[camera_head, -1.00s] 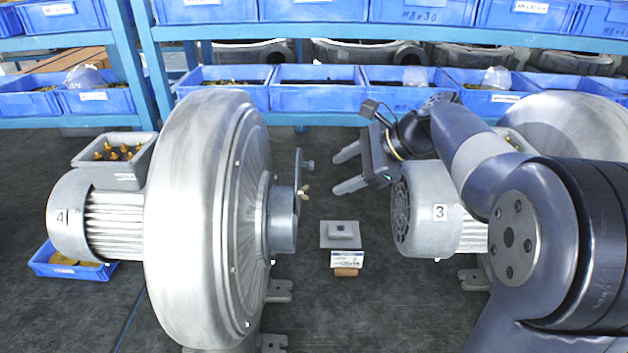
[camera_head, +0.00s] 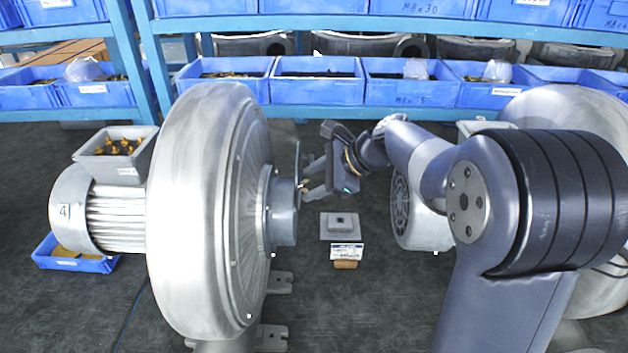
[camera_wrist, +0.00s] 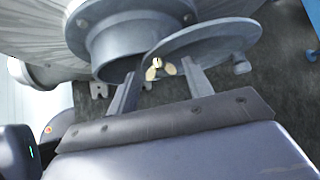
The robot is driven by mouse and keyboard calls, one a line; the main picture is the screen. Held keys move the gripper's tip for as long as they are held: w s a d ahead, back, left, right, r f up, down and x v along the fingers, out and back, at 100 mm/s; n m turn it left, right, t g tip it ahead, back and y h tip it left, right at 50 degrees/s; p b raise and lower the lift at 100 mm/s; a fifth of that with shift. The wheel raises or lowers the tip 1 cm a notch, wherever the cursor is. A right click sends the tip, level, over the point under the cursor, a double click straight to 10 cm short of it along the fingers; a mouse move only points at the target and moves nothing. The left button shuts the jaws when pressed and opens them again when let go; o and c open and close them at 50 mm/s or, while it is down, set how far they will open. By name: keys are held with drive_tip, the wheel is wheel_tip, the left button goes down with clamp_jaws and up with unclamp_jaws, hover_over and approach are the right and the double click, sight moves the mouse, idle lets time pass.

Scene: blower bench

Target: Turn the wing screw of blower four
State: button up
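Blower four (camera_head: 210,210) stands at the left in the head view, a large silver housing with a motor marked 4 (camera_head: 90,210). Its short outlet pipe (camera_head: 283,212) points right, with a thin round plate seen nearly edge-on (camera_head: 297,160) beside the mouth. In the wrist view the brass wing screw (camera_wrist: 157,66) shows two rounded wings in front of this plate (camera_wrist: 215,38). My gripper (camera_head: 307,180) is open at the outlet. In the wrist view its fingers (camera_wrist: 162,72) stand either side of the wing screw, with visible gaps. The head view mostly hides the screw.
Blower three (camera_head: 425,215) stands behind my arm at the right. A small grey block on a plate (camera_head: 340,226), with a label, lies on the dark bench between the blowers. A shelf with blue bins (camera_head: 315,90) runs along the back.

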sight(304, 188)
drive_tip(key=c, duration=0.8)
drive_tip(key=shift+o, duration=0.2)
drive_tip(key=shift+f+b, duration=0.1)
drive_tip(key=shift+b, duration=0.2)
drive_tip(key=f+n+t+y+b, duration=0.1)
drive_tip(key=n+t+y+b, duration=0.1)
drive_tip(key=b, duration=1.4)
drive_tip(key=f+n+t+y+b, duration=0.1)
drive_tip(key=n+t+b, duration=0.4)
drive_tip(key=b, duration=1.2)
drive_tip(key=s+f+n+t+y+b, duration=0.1)
drive_tip(key=n+t+y+b, duration=0.3)
drive_tip(key=b, duration=1.3)
drive_tip(key=shift+f+n, duration=0.35)
drive_tip(key=shift+n, duration=0.25)
drive_tip(key=shift+w+n+t+y+b, duration=0.1)
drive_tip(key=shift+n+t+y+b, duration=0.2)
drive_tip(key=shift+n+y+b, duration=0.55)
drive_tip(key=shift+w+n+g+y, duration=0.15)
drive_tip(key=shift+n+g+y, duration=0.25)
drive_tip(key=shift+n+y, duration=1.2)
drive_tip(key=shift+n, duration=0.75)
